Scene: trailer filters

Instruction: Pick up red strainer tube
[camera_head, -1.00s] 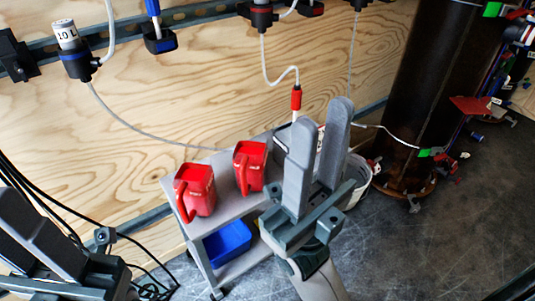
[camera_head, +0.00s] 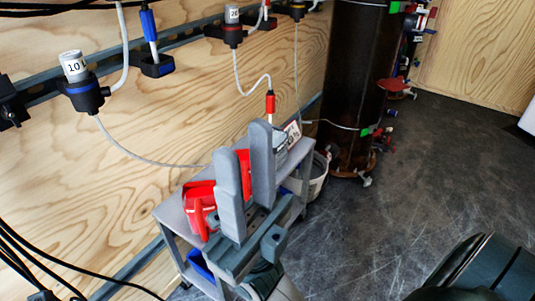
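The red strainer tube (camera_head: 270,104) shows as a short red sleeve at the end of a white hose, in front of the plywood wall above the far end of the grey cart. My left gripper is out of view.
Red jugs (camera_head: 199,203) stand on the grey cart (camera_head: 171,211), partly hidden by my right gripper. A white bucket (camera_head: 318,178) and a dark column (camera_head: 353,75) stand beyond it. A blue tube (camera_head: 149,25) sits at the wall rail.

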